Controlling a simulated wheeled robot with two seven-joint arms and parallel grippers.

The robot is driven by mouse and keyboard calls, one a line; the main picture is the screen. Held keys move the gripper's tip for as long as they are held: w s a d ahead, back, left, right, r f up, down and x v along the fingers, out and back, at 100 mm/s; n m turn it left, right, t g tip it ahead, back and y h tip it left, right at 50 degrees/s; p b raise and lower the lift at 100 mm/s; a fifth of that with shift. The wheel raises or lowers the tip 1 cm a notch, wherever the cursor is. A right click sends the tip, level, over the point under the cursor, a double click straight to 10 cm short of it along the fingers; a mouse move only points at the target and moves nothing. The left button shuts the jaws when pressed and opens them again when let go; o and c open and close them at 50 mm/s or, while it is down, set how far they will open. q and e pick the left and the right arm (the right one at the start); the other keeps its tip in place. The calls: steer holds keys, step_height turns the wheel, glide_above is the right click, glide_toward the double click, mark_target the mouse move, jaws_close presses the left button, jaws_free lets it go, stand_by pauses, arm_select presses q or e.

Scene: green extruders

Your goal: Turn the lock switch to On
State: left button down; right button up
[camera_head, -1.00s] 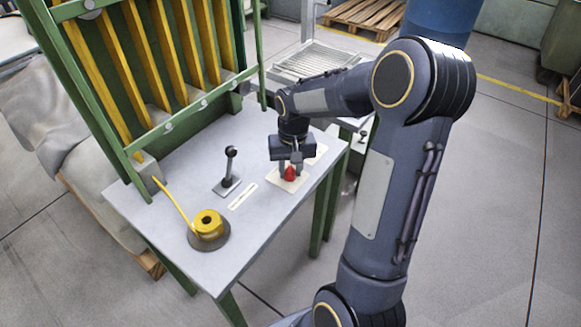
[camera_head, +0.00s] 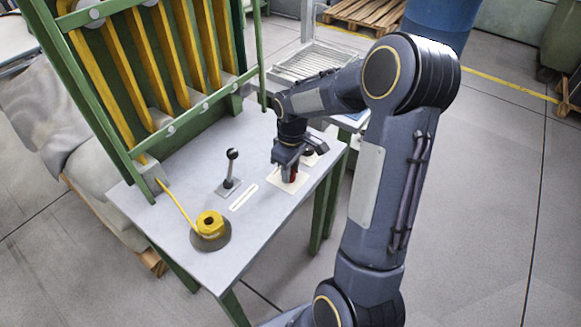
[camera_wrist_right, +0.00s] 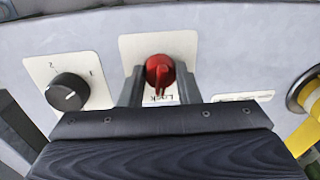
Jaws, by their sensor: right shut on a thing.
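The lock switch is a red knob (camera_wrist_right: 160,72) on a pale plate (camera_wrist_right: 187,45) marked "Lock", seen upside down in the right wrist view. My right gripper (camera_wrist_right: 160,88) has one finger on each side of the red knob and is shut on it. In the head view my right gripper (camera_head: 288,168) points down at the table, and only a bit of the red knob (camera_head: 293,175) shows beside its fingers. The On mark cannot be read. My left gripper is not in view.
A black dial (camera_wrist_right: 68,92) on its own plate is beside the lock switch. A green frame with yellow bars (camera_head: 120,85) rises at the back left.

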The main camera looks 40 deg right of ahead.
steer(key=shift+n, duration=0.8)
steer(key=o, duration=1)
steer(key=shift+w+d+r+p, duration=0.1)
steer(key=shift+r+p, duration=0.15)
steer(key=shift+r, duration=1.75)
steer(key=shift+w+d+r+p, duration=0.1)
steer(key=shift+r+p, duration=0.15)
steer(key=shift+r, duration=1.7)
